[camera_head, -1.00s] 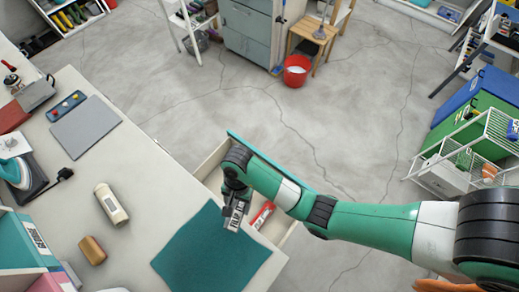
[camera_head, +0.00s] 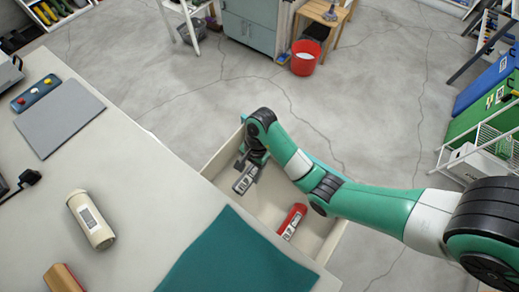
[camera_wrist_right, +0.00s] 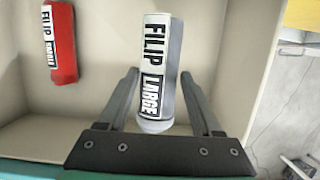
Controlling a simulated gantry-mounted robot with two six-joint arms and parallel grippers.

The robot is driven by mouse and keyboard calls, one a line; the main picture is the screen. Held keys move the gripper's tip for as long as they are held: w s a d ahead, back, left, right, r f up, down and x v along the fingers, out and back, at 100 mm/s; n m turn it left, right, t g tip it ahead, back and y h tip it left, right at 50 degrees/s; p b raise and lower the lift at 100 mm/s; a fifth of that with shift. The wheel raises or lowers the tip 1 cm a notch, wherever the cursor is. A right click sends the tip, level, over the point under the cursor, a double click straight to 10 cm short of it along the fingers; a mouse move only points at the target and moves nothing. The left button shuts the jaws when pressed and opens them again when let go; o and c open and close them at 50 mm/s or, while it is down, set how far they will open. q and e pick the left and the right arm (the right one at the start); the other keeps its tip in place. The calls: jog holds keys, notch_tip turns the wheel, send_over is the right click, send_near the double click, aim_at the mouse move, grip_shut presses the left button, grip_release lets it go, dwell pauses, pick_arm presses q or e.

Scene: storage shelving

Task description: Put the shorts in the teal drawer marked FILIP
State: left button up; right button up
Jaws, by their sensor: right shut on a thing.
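My right gripper (camera_head: 247,160) is shut on a grey roll (camera_head: 246,180) with a white label. In the right wrist view the roll (camera_wrist_right: 157,75) reads FILIP LARGE and lies between the two fingers (camera_wrist_right: 163,105). Whether this roll is the shorts I cannot tell. The gripper and roll are over the left part of an open, cream-sided drawer (camera_head: 272,205) at the table edge. Its teal front (camera_head: 328,172) is partly hidden by my arm; no marking on it shows. A red roll (camera_head: 292,220) lies in the drawer, labelled FILIP SMALL in the wrist view (camera_wrist_right: 62,45). My left gripper is not in view.
A flat teal mat (camera_head: 235,258) lies on the table (camera_head: 150,190) beside the drawer. A cream cylinder (camera_head: 92,220), a brown block (camera_head: 65,280) and a grey pad (camera_head: 60,122) are on the table. A red bucket (camera_head: 304,58) stands on the floor.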

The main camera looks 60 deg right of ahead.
aim_at(251, 179)
jog(key=shift+w+f, duration=0.15)
jog(key=shift+f, duration=0.2)
jog(key=f+b, duration=0.4)
jog(key=f, duration=0.2)
jog(key=shift+s+f, duration=0.1)
jog(key=shift+s, duration=0.1)
jog(key=shift+f+b, duration=0.75)
jog(key=shift+f, duration=1.2)
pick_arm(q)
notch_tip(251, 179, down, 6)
pick_arm(e)
jog(key=shift+r, duration=0.1)
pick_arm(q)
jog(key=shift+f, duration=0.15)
pick_arm(e)
jog(key=shift+w, duration=0.1)
jog(key=shift+f, duration=0.3)
jog(key=o, duration=1.5)
jog(key=shift+r, duration=0.15)
